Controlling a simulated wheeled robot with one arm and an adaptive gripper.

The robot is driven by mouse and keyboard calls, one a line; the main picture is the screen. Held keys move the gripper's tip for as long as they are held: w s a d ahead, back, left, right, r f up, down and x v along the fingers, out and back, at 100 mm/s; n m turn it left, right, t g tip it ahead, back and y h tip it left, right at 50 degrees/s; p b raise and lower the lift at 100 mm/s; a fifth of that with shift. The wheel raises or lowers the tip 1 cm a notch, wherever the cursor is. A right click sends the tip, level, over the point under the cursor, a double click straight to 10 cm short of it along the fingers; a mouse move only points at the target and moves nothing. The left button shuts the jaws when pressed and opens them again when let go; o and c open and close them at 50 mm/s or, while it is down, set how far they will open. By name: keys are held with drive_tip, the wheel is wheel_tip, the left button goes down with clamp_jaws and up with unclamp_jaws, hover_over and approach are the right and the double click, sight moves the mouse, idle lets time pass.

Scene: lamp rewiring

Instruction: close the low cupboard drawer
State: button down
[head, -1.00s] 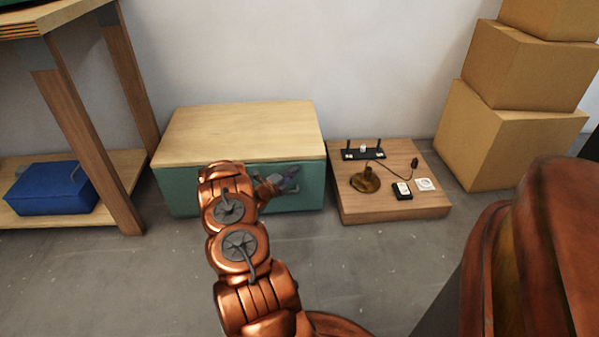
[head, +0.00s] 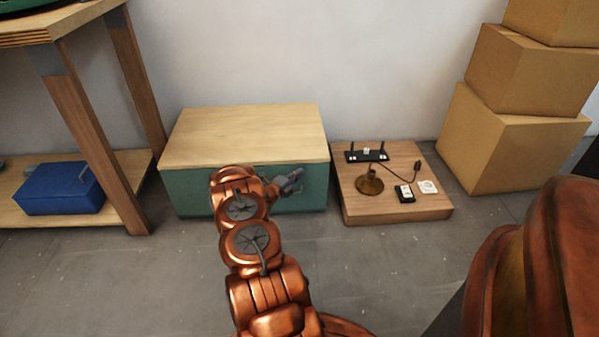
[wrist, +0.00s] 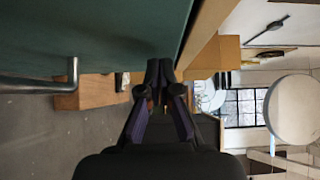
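The low cupboard (head: 248,135) has a pale wooden top and a green drawer front (head: 190,192). The front looks about flush under the top's edge; I cannot tell whether a small gap remains. In the wrist view the green front (wrist: 90,30) fills the upper left, with a metal bar handle (wrist: 40,86) standing out from it. My gripper (head: 298,177) is in front of the drawer's right half, near its upper edge. In the wrist view its fingertips (wrist: 160,65) are close together with nothing visible between them. Contact with the front cannot be told. My arm hides part of the front.
A low wooden platform (head: 350,207) with a brass lamp base (head: 369,182) and small electrical parts stands just right of the cupboard. Stacked cardboard boxes (head: 510,140) are at the far right. A wooden bench (head: 95,140) with a blue toolbox (head: 60,188) is left. Floor in front is clear.

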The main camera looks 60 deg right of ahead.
drive_tip(key=s+p+v, duration=0.2)
drive_tip(key=p+v, duration=0.1)
drive_tip(key=v, duration=0.9)
drive_tip(key=shift+a+p, duration=0.4)
drive_tip(key=shift+a, duration=0.2)
drive_tip(key=shift+w+r, duration=0.1)
drive_tip(key=s+a+r+m+g+y+p, duration=0.15)
drive_tip(key=a+r+m+p, duration=0.4)
drive_tip(key=r, duration=0.75)
drive_tip(key=s+a+r+m+g+y+p, duration=0.1)
drive_tip(key=a+r+m+y+p, duration=0.35)
drive_tip(key=r, duration=0.95)
drive_tip(key=s+a+r+m+g+p, duration=0.15)
drive_tip(key=a+r+m+p, duration=0.45)
drive_tip(key=r, duration=0.7)
drive_tip(key=s+a+r+m+t+y+p, duration=0.2)
drive_tip(key=s+a+r+m+y+p, duration=0.1)
drive_tip(key=a+r, duration=0.7)
drive_tip(key=s+a+r+m+t+y+p, duration=0.2)
drive_tip(key=s+a+r+m+y+p, duration=0.2)
drive_tip(key=a, duration=1.1)
drive_tip(key=s+a+r+m+t+y+p, duration=0.3)
drive_tip(key=s+a+r+m+p, duration=0.4)
drive_tip(key=a+r+p, duration=0.5)
drive_tip(key=shift+a+r+m+y, duration=0.75)
drive_tip(key=shift+r+m, duration=0.55)
drive_tip(key=shift+r, duration=0.55)
